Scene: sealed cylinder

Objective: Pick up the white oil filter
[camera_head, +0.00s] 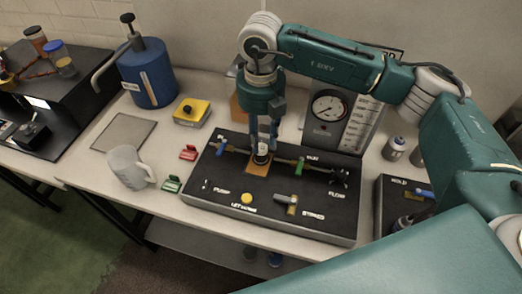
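The white oil filter (262,157) is a small white piece with a dark part on top. It stands on a brown square on the black panel in the middle of the table. My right gripper (263,146) points straight down over it, with its two fingers apart, one on each side of the filter's top. The picture is too small to tell whether the fingers touch the filter. The fingers partly hide its upper part. My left gripper is not in view.
The black panel (225,187) carries blue and green valve handles and a yellow button. A blue pump canister (152,75), a yellow box (191,112) and a white mug (128,168) stand to the left.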

